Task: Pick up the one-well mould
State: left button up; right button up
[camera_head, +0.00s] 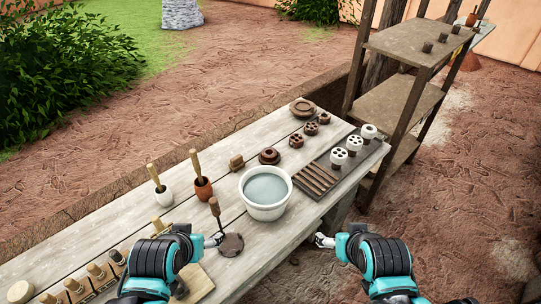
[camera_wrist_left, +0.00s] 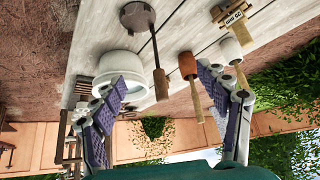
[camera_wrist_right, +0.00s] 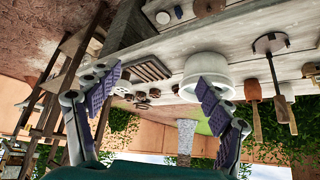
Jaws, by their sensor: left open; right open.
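Several small brown round moulds stand on the table's right half in the head view. The nearest (camera_head: 269,156) is wider at its base and seems to have a single central well, though it is small in the picture. The others (camera_head: 296,140) (camera_head: 310,128) appear to have several wells. My left gripper (camera_head: 214,240) is open and empty over the table's front, beside the tool with a round dark foot (camera_head: 231,243). My right gripper (camera_head: 323,241) is open and empty off the table's front right edge. Both are well short of the moulds.
A white bowl of water (camera_head: 265,187) stands between my grippers and the moulds. A slatted dark rack (camera_head: 319,180) with white holed pieces (camera_head: 354,143) is at the right. Two pots with wooden-handled tools (camera_head: 203,188) stand left. A wooden shelf (camera_head: 385,98) stands beyond the table.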

aim_at(269, 154)
jog(key=i+l, duration=0.15)
jog(key=l, duration=0.2)
jog(key=i+l, duration=0.2)
jog(key=l, duration=0.2)
jog(key=i+l, duration=0.15)
jog(key=l, duration=0.2)
jog(key=i+l, duration=0.2)
jog(key=l, duration=0.2)
jog(key=i+l, duration=0.2)
jog(key=l, duration=0.15)
jog(key=i+l+u, duration=0.1)
jog(key=i, duration=0.5)
